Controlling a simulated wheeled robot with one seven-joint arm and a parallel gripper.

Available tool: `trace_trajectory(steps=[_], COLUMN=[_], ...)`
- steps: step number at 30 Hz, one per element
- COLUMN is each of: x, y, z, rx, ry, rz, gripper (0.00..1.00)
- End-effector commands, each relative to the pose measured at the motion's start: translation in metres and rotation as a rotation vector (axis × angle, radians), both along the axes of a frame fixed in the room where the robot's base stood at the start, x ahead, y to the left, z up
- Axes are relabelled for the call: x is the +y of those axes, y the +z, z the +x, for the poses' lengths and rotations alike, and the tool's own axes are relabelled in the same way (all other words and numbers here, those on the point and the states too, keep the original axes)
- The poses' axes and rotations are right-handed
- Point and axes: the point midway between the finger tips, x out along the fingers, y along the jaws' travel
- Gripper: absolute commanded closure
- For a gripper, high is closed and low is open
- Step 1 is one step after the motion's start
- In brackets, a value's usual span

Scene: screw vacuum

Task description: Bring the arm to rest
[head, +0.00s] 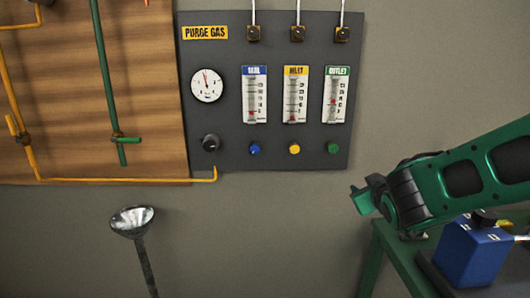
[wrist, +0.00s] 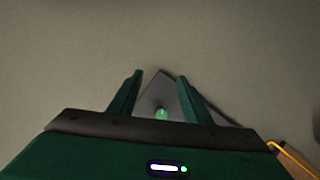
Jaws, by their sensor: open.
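My green arm reaches in from the right in the head view. My gripper (wrist: 158,90) shows two green fingers spread apart in the wrist view, with nothing between them but the view of the wall and panel beyond. The gripper's green tip end also shows in the head view (head: 361,201), below and right of the purge gas panel (head: 225,130) and apart from it. In the wrist view the panel's corner (wrist: 172,92) and a green knob (wrist: 162,114) appear between the fingers, some distance off.
A green table (head: 397,262) with a blue box (head: 472,254) stands under my arm at the lower right. Pipes run over a wooden board (head: 75,100). The wall between funnel and table is clear.

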Motion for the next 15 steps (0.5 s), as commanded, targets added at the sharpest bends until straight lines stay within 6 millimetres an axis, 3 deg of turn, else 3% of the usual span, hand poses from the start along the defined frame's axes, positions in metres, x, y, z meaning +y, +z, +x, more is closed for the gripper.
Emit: trace_trajectory(steps=[6,15], x=[-0.019,-0.01], y=[-0.035,-0.062], z=[-0.055,-0.15], rx=[0.27,0.624], ry=[-0.117,-0.206], rz=[0.2,0.397], gripper=[0.56,0.56])
